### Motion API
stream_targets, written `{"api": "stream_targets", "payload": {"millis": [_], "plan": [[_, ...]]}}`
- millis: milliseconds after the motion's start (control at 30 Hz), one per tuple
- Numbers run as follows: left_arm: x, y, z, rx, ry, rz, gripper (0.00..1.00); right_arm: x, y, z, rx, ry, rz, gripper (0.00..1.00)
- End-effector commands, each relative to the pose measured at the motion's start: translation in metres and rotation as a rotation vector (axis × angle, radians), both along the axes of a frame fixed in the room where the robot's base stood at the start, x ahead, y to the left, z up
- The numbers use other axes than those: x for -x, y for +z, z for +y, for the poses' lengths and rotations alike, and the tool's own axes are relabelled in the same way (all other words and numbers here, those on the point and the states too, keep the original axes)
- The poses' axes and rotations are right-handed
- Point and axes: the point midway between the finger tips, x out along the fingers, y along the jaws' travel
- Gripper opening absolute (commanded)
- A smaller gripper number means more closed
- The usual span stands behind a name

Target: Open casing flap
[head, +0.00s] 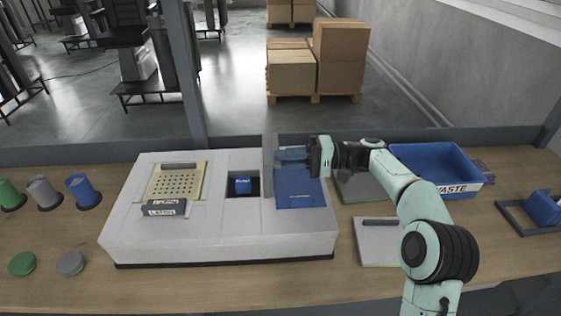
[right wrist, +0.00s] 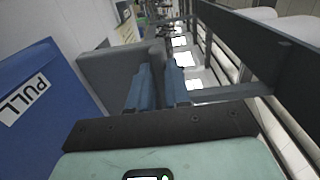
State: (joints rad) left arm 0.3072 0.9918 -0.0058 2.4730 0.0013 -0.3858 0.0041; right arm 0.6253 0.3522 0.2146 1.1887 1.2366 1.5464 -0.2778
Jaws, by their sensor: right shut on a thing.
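The white casing (head: 222,222) sits on the wooden table. Its grey flap (head: 269,170) stands upright, almost edge-on, at the left side of a recess holding a blue part (head: 300,188). My right gripper (head: 291,155) is above the blue part's far end, its blue fingers shut on the flap. In the right wrist view, the flap (right wrist: 105,72) reaches between the fingers (right wrist: 159,88), and the blue part (right wrist: 40,95) carries a "PULL" label. The exact contact is partly hidden by the near finger. My left gripper is not in view.
A blue waste bin (head: 440,168) stands right of the casing, behind my right arm. A light plate (head: 380,243) lies in front of it. Green, grey and blue cups (head: 83,190) stand at the left. A dark rail (head: 90,155) runs along the table's far edge.

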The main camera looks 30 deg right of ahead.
Motion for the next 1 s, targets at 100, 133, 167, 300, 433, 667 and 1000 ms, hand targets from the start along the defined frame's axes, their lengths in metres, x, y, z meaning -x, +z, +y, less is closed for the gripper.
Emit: {"api": "stream_targets", "payload": {"millis": [100, 133, 167, 300, 433, 667, 1000], "plan": [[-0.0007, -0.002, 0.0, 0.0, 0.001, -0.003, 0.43, 0.002, -0.0072, -0.0047, 0.011, -0.002, 0.01, 0.0], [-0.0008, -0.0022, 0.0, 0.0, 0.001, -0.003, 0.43, 0.0022, -0.0078, -0.0051, 0.011, -0.002, 0.01, 0.0], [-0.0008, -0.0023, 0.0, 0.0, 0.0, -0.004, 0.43, 0.0023, -0.0082, -0.0053, 0.011, -0.002, 0.011, 0.0], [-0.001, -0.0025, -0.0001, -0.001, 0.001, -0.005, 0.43, 0.0025, -0.0095, -0.0062, 0.012, -0.002, 0.014, 0.0], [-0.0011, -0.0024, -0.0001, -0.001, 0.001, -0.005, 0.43, 0.0024, -0.0102, -0.0062, 0.011, -0.002, 0.015, 0.0], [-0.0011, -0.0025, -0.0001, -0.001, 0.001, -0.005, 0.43, 0.0022, -0.0113, -0.0061, 0.011, -0.002, 0.019, 0.38], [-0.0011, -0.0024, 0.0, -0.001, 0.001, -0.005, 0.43, 0.0026, -0.0075, -0.0069, 0.008, -0.003, 0.011, 0.43]]}}
